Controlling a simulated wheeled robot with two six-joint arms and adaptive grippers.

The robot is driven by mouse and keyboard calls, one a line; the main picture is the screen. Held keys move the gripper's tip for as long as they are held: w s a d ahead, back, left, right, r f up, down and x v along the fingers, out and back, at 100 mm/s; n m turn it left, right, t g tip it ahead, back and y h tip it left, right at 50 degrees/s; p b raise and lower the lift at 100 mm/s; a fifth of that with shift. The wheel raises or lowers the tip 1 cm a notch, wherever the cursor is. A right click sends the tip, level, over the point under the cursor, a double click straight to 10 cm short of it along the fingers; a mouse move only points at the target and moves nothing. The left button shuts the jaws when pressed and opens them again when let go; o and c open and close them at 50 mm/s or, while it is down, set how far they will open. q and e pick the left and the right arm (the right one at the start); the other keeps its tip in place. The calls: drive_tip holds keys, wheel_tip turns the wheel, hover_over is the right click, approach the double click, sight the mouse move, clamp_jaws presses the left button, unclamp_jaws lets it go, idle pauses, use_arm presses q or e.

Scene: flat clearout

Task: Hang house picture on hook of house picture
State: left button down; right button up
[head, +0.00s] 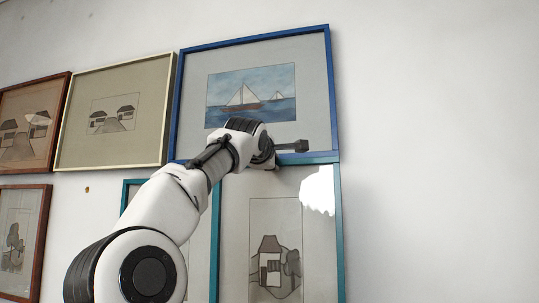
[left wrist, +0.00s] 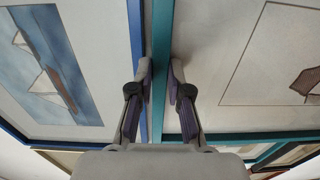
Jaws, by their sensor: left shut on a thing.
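The house picture (head: 275,262), a house drawing in a teal frame, is below a blue-framed sailboat picture in the head view. My left gripper (head: 278,150) is at its top edge. In the left wrist view, the fingers of my left gripper (left wrist: 161,75) lie on either side of the teal frame bar (left wrist: 160,60) and are shut on it. The frame looks roughly upright, slightly tilted. Its top is close to the blue frame's lower edge; I cannot tell whether they touch. No hook for it can be made out, and its back is hidden. My right gripper is out of view.
The sailboat picture (head: 303,90) hangs just above. Another teal frame (head: 125,195) shows partly behind my arm. Cream-framed (head: 140,140) and brown-framed (head: 45,135) pictures hang to the left. A small brown spot (head: 87,189) marks the wall. The wall at right is bare.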

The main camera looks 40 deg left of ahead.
use_arm(q)
drive_tip(key=shift+r+p+x, duration=0.15)
drive_tip(key=shift+p+x, duration=0.5)
drive_tip(key=shift+x, duration=0.3)
drive_tip(key=shift+r+p+x, duration=0.15)
drive_tip(key=shift+p+x, duration=0.5)
drive_tip(key=shift+x, duration=0.25)
drive_tip(key=shift+w+a+f+p, duration=0.2)
drive_tip(key=shift+w+a+p, duration=0.15)
drive_tip(key=shift+w, duration=0.25)
drive_tip(key=shift+s+d, duration=0.1)
drive_tip(key=shift+s, duration=0.05)
drive_tip(key=shift+r, duration=0.15)
drive_tip(key=p+x, duration=0.1)
drive_tip(key=x, duration=0.1)
drive_tip(key=shift+w+a+p, duration=0.2)
drive_tip(key=shift+w+p, duration=0.15)
drive_tip(key=shift+p, duration=0.05)
